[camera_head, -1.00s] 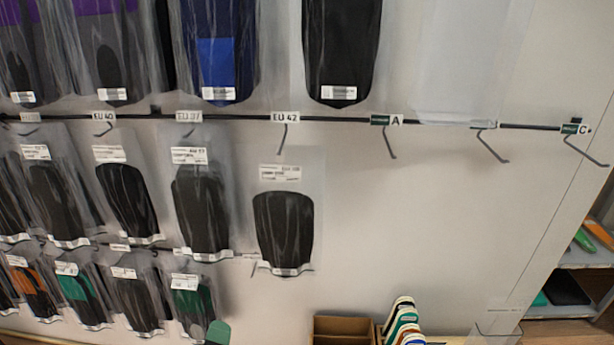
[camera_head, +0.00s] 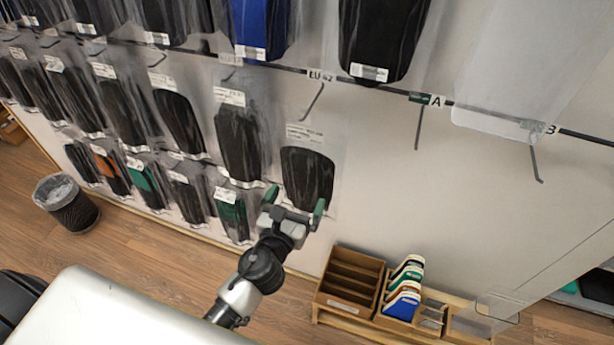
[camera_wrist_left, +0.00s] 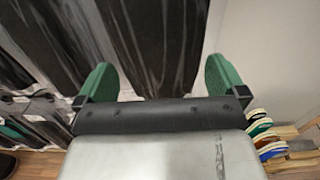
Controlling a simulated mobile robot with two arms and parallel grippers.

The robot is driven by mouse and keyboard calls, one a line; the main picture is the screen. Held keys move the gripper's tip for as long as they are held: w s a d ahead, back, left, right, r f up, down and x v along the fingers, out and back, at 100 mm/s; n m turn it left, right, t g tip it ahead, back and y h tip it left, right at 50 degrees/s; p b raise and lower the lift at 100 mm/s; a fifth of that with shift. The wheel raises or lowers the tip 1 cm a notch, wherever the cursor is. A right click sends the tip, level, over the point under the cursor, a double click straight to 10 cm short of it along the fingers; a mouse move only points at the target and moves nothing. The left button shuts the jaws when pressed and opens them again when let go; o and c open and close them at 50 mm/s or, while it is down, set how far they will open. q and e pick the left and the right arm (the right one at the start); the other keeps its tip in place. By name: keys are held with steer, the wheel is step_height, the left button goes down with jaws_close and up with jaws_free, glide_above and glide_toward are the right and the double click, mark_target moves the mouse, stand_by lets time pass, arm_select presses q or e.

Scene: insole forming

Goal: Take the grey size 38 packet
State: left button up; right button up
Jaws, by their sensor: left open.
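Clear packets with dark grey or black insoles hang in rows on the wall. The dark packet at the right end of the middle row (camera_head: 307,178) has a white label too small to read surely, so I cannot tell for certain that it is size 38. My left gripper (camera_head: 296,201) has green fingers and is open, in front of this packet's lower part, which it partly hides. In the left wrist view, a dark packet (camera_wrist_left: 150,40) shows beyond and between the spread fingers (camera_wrist_left: 163,78). I cannot tell whether they touch it. My right gripper is not in view.
Neighbouring packets (camera_head: 240,140) hang close on the left. Empty hooks (camera_head: 418,128) stick out above right. A wooden box (camera_head: 350,278) and a rack of coloured pieces (camera_head: 403,290) stand low on the right. A bin (camera_head: 68,203) stands at left. The wall right of the packet is bare.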

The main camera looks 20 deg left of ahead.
mark_target(304, 183)
arm_select(q)
steer(key=w, duration=0.5)
steer(key=shift+w+f+p, duration=0.1)
steer(key=shift+f+p, duration=0.15)
steer(key=shift+p, duration=0.1)
steer(key=shift+c, duration=0.3)
steer(key=c, duration=0.7)
steer(key=shift+r, duration=0.15)
